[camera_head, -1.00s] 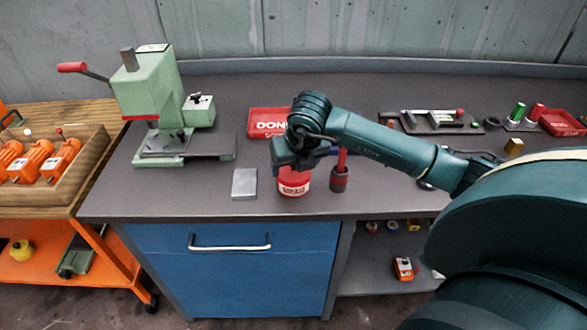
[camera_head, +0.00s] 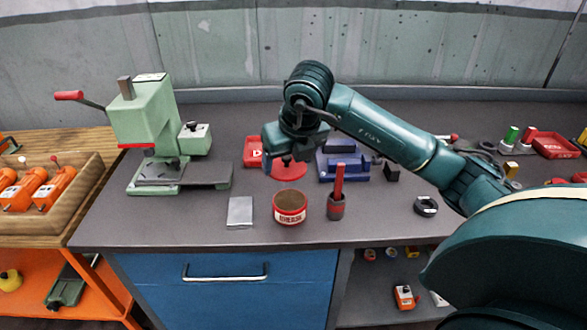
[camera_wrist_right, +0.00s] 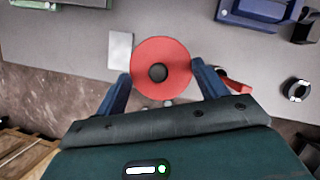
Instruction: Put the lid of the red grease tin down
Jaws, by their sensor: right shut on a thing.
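The lid (camera_head: 289,172) is a flat red disc with a black knob. My right gripper (camera_head: 287,160) is shut on it and holds it above the bench, behind the tin in the head view. In the right wrist view the lid (camera_wrist_right: 146,82) lies between the two blue fingers of the gripper (camera_wrist_right: 162,78). The red grease tin (camera_head: 289,217) stands open and upright on the bench, with brownish grease inside and a pale label. In the wrist view the lid hides most of the tin. My left gripper is not in view.
A green press (camera_head: 150,125) stands left.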

